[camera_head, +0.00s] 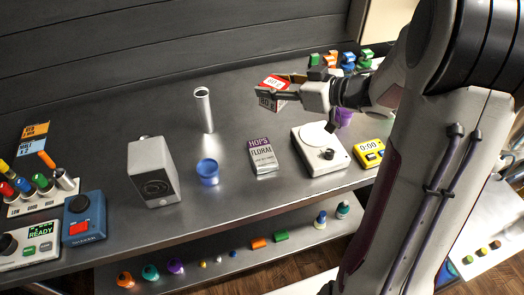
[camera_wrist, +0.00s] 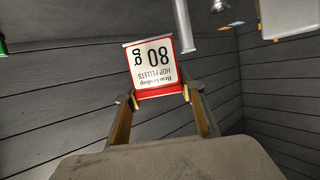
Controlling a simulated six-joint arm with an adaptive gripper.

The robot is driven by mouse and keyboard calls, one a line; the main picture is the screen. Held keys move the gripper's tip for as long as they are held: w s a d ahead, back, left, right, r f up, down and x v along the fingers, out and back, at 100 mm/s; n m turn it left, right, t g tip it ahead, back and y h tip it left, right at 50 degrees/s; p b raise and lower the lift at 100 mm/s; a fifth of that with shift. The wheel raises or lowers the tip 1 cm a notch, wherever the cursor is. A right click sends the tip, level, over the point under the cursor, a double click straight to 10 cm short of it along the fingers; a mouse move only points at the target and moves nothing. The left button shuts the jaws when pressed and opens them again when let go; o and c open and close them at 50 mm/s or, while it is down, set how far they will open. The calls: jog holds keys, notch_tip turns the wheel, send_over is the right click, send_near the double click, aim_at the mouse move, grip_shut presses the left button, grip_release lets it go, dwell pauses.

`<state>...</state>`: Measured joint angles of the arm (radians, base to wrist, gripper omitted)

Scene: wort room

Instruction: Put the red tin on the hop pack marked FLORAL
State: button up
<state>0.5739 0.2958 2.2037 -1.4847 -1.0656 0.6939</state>
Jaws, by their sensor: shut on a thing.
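My gripper (camera_head: 287,95) is shut on the red tin (camera_head: 274,82) and holds it raised above the back of the bench. In the wrist view the red tin (camera_wrist: 154,62) sits between my fingers (camera_wrist: 160,95). Its white label reads "80 g HOP PELLETS" and appears upside down. The hop pack marked FLORAL (camera_head: 262,157) lies or leans on the bench below and slightly left of the tin in the head view, apart from it. The pack has a purple HOPS band and a grey face, with nothing on top.
A white scale (camera_head: 320,152) stands right of the pack, and a yellow timer (camera_head: 369,153) beyond it. A blue cup (camera_head: 208,171), a tall metal cylinder (camera_head: 204,108) and a white box (camera_head: 153,172) are on the left. A shelf (camera_head: 215,243) below holds several small items.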

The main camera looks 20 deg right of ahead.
jog(key=s+a+f+n+g+y, duration=0.1)
jog(key=s+a, duration=0.4)
jog(key=shift+s+n+y, duration=0.25)
jog(key=shift+n+y, duration=0.15)
jog(key=shift+f, duration=0.15)
send_over(261, 152)
jog(key=shift+d+f, duration=0.1)
jog(key=shift+f, duration=2.8)
jog(key=shift+f, duration=2.1)
jog(key=shift+f, duration=0.1)
jog(key=o, duration=1.1)
jog(key=shift+o, duration=0.2)
